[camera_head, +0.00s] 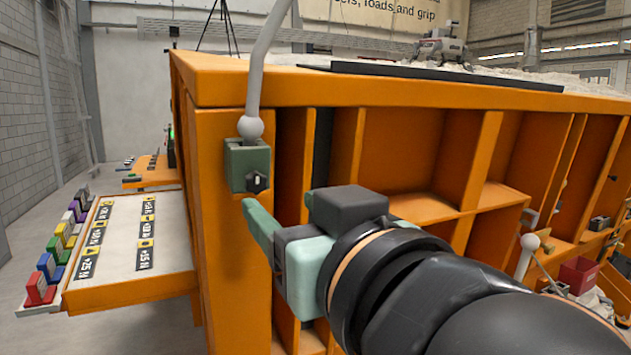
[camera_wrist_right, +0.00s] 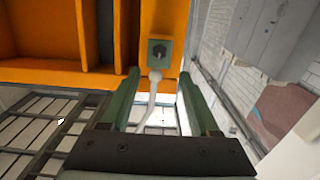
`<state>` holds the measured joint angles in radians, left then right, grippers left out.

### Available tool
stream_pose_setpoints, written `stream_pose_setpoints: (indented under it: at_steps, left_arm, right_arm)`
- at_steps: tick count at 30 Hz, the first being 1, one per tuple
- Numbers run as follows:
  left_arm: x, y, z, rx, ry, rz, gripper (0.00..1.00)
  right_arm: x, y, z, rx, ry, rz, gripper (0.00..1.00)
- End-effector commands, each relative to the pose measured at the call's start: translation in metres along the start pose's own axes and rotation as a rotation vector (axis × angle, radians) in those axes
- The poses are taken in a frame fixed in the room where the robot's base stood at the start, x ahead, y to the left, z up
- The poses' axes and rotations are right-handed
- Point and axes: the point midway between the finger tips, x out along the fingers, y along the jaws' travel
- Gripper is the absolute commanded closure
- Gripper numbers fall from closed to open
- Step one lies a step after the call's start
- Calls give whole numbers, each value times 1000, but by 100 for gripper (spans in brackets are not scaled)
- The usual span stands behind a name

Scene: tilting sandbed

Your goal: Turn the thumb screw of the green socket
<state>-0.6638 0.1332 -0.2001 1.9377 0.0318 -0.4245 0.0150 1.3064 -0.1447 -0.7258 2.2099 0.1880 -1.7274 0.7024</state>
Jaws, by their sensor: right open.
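The green socket (camera_head: 240,160) is a dark green block on the orange front post of the sandbed. Its thumb screw (camera_head: 257,183) is a small black knob low on its face. A grey pole with a ball joint (camera_head: 250,128) rises from the socket. My right gripper (camera_head: 272,212) is open, just below and right of the socket, apart from the screw. In the right wrist view the socket (camera_wrist_right: 166,65) and black screw (camera_wrist_right: 159,51) appear upside down, beyond and between the tips of my open right gripper (camera_wrist_right: 158,76). My left gripper is not in view.
The orange sandbed frame (camera_head: 400,92) with open compartments fills the right. A side shelf (camera_head: 170,215) with labelled strips and coloured blocks (camera_head: 48,270) stands at the left. Another pole with a pale ball (camera_head: 529,241) is at the lower right. Space before the socket is clear.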

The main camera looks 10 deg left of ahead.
Motion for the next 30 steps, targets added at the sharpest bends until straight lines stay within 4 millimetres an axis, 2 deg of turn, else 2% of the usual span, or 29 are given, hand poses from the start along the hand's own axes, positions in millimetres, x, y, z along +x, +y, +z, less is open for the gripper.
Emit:
stream_pose_setpoints:
  at_steps: [9, 15, 21, 29, 30]
  left_arm:
    - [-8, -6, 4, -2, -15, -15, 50]
    - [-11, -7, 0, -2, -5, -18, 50]
    - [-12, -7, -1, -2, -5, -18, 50]
    - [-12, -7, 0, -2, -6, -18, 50]
    - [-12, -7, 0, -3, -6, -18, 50]
  right_arm:
    - [67, 2, -1, 0, -4, 4, 38]
    - [94, 1, 0, 0, -2, 2, 38]
    - [105, 1, 1, 0, -1, 1, 38]
    - [106, 1, 1, 0, 0, 0, 38]
    - [105, 1, 1, 0, 0, 0, 43]
